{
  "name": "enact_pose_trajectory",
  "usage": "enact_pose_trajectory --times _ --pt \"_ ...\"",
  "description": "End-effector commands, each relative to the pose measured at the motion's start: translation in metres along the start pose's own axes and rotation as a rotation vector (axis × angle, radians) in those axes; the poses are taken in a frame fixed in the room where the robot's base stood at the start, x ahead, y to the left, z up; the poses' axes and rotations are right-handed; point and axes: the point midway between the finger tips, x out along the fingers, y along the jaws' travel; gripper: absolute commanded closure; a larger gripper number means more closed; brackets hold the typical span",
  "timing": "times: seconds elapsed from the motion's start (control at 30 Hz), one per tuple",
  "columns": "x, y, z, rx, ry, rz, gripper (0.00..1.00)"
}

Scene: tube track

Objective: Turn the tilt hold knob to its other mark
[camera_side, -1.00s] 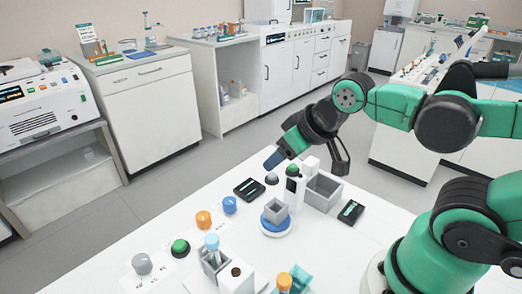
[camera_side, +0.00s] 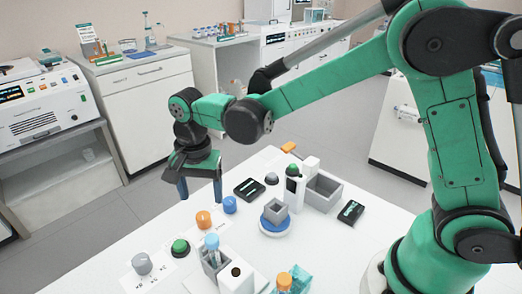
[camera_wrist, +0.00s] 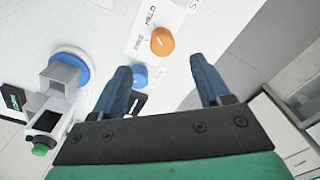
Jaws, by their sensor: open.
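An orange knob (camera_side: 203,219) stands on the white bench top near its left edge. In the wrist view the orange knob (camera_wrist: 162,41) sits beside a label that reads FREE and HOLD, and a small pale line shows on its top. I cannot tell for sure which word the line points at. My gripper (camera_side: 201,191) is open and empty, pointing down above the bench edge, behind the orange knob in the side view. In the wrist view its two blue fingers (camera_wrist: 162,80) are apart, with the orange knob ahead of their tips.
A blue knob (camera_side: 230,204) stands close to the orange one. A green button (camera_side: 180,247) and a grey knob (camera_side: 141,263) are nearer the front. A grey box sits on a blue round base (camera_side: 276,226). A capped tube (camera_side: 212,244) stands in a grey holder.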

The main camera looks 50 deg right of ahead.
Motion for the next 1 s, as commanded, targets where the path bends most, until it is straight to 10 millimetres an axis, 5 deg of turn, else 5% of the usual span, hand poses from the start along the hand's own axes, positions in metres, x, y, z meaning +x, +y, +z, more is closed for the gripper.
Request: enact_pose_trajectory --times 0.5,0.87,1.0 --pt "0.058 -0.004 0.004 0.047 -0.009 0.026 0.30" --pt "0.065 -0.003 0.004 0.046 -0.009 0.026 0.30" --pt "0.065 -0.003 0.004 0.046 -0.009 0.026 0.70"
